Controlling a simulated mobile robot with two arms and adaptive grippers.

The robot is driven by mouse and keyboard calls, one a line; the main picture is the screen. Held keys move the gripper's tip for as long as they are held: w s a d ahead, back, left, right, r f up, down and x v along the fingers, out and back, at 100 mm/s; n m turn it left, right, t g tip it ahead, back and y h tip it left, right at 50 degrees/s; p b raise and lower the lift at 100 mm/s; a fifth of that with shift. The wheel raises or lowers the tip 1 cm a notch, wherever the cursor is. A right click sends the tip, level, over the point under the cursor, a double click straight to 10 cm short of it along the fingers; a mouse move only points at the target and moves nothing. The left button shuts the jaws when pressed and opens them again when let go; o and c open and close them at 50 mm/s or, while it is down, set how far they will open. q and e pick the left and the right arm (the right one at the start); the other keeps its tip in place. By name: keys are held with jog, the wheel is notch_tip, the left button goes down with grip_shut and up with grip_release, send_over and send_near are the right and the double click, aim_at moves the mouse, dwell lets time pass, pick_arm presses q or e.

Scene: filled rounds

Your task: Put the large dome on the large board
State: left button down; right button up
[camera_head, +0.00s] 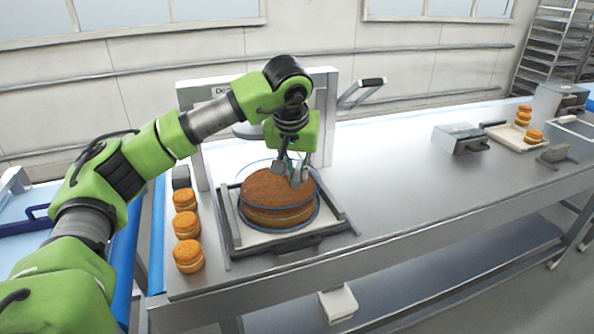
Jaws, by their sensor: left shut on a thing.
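A round brown layered cake (279,187) sits in the pull-out frame of the machine at the left end of the steel table. A clear dome with a thin blue rim (281,209) surrounds the upper part of the cake. My left gripper (293,172) is directly above the cake, fingers down, shut at the top of the dome; its knob is hidden by the fingers. The dome rim looks higher than the board, but I cannot tell the exact gap. My right gripper is out of view.
Several small orange filled rounds (187,226) stand in a row left of the frame. The machine (324,120) rises close behind my gripper, with a lever (361,92). A metal box (460,138) and a tray (518,138) with rounds stand farther right. The middle of the table is clear.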

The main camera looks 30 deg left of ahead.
pick_arm(q)
jog(key=shift+f, duration=0.1)
jog(key=c, duration=1.9)
grip_release()
jog(key=o, duration=0.4)
jog(key=shift+o, duration=0.2)
jog(key=shift+r+p, duration=2.85)
jog(key=shift+r, duration=0.75)
jog(key=shift+f, duration=0.1)
